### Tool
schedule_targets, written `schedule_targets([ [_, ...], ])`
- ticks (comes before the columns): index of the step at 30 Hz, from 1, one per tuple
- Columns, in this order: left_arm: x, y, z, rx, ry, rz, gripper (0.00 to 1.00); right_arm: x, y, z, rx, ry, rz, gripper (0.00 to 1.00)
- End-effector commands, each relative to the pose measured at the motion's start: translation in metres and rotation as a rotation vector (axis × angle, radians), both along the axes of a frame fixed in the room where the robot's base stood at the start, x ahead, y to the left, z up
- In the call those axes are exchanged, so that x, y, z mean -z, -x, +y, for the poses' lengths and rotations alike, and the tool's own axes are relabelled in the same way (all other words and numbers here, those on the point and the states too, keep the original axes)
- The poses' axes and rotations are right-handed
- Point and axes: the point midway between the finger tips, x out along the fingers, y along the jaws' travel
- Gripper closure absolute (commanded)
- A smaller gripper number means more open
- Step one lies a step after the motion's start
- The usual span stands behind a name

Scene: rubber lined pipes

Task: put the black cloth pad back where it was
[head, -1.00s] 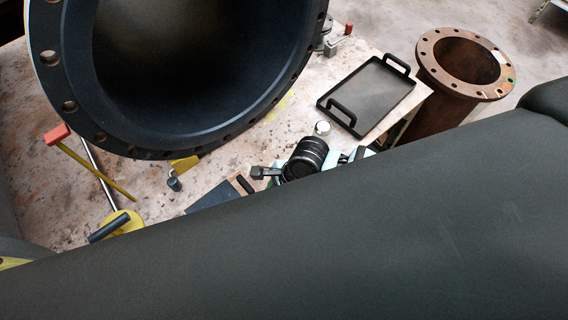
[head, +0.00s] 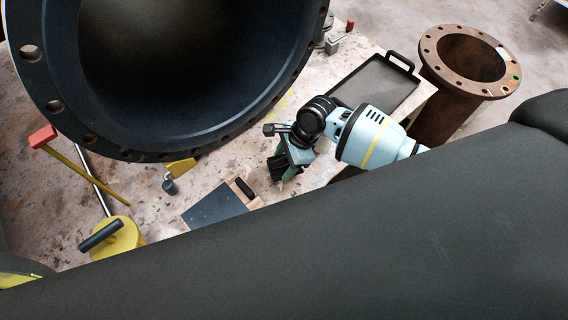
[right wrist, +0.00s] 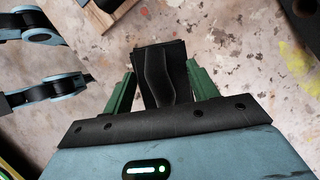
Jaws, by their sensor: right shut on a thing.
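My right gripper (head: 280,168) is over the stained table, below the large dark pipe flange. In the right wrist view its green fingers (right wrist: 162,90) are shut on the black cloth pad (right wrist: 162,72), which sticks out between them as a dark folded piece. In the head view the pad is a small dark patch (head: 275,168) at the fingertips, and its outline is hard to make out. Whether the pad touches the table cannot be told.
A black tray (head: 402,62) with handles lies at the table's right edge, partly behind my right wrist. A board with a dark plate (head: 214,206), a small grey cylinder (head: 169,184), a red-headed mallet (head: 43,137) and a yellow tool (head: 122,238) lie left. A rusty flanged pipe (head: 440,112) stands right.

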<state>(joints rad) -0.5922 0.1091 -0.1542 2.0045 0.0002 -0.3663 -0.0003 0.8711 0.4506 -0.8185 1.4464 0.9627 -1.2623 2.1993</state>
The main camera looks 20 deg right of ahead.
Motion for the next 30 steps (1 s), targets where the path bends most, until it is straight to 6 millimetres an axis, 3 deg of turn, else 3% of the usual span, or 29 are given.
schedule_targets([
  [1, 0.005, 0.004, 0.000, 0.000, 0.000, 0.010, 0.64, 0.013, 0.002, 0.000, 0.000, 0.001, 0.006, 0.63],
  [4, 0.008, 0.006, 0.000, 0.000, 0.001, 0.015, 0.64, 0.021, 0.002, 0.000, -0.001, 0.002, 0.004, 0.63],
  [18, 0.007, 0.005, -0.001, 0.000, 0.001, 0.013, 0.64, 0.026, 0.001, 0.000, 0.000, 0.000, 0.002, 0.63],
  [19, 0.007, 0.005, -0.001, 0.000, 0.001, 0.013, 0.64, 0.025, 0.001, 0.000, 0.001, 0.000, 0.001, 0.38],
  [23, 0.007, 0.006, -0.001, 0.000, 0.001, 0.014, 0.64, 0.025, 0.001, 0.000, 0.000, 0.000, 0.001, 0.21],
  [30, 0.007, 0.007, -0.001, 0.000, 0.002, 0.018, 0.64, 0.025, 0.001, 0.000, 0.000, 0.000, 0.001, 0.20],
])
